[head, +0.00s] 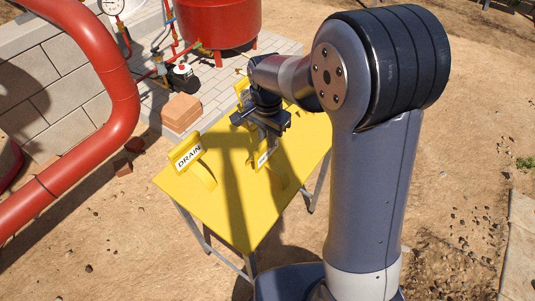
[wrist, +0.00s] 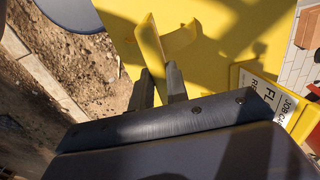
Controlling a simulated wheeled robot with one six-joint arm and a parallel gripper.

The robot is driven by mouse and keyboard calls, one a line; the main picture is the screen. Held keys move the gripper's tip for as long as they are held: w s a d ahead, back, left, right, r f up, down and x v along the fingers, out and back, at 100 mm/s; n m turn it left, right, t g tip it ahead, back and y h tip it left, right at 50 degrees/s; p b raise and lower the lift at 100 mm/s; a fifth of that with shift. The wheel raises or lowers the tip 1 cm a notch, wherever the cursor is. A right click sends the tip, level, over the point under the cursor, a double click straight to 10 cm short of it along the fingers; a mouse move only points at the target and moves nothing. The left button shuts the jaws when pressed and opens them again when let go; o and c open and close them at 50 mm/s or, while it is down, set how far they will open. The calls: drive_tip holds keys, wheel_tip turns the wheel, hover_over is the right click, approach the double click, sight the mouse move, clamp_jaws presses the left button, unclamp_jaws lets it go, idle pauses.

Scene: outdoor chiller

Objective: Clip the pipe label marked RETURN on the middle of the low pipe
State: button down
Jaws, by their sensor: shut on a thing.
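My gripper (head: 266,127) is over the yellow table and shut on a yellow pipe label (head: 263,158). My arm and gripper hide most of this label's text, so I cannot read it. In the wrist view, the two dark fingers (wrist: 161,88) close on the yellow label (wrist: 152,45), whose curved clip part shows beyond them. A second yellow label, marked DRAIN (head: 188,157), stands on the table's left part, apart from my gripper. A thick red pipe (head: 60,180) bends down at the left and runs low toward the lower left.
The yellow table (head: 225,215) is mostly clear at the front. A yellow-framed job card (wrist: 277,95) is at the table's back, its text partly cut off. Bricks (head: 181,112), a red tank (head: 218,22) and a block wall (head: 50,85) stand behind. Bare dirt surrounds the table.

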drive_tip(key=shift+r+p, duration=2.8)
drive_tip(key=shift+r, duration=0.8)
drive_tip(key=shift+f, duration=0.1)
drive_tip(key=c, duration=2)
unclamp_jaws()
clamp_jaws()
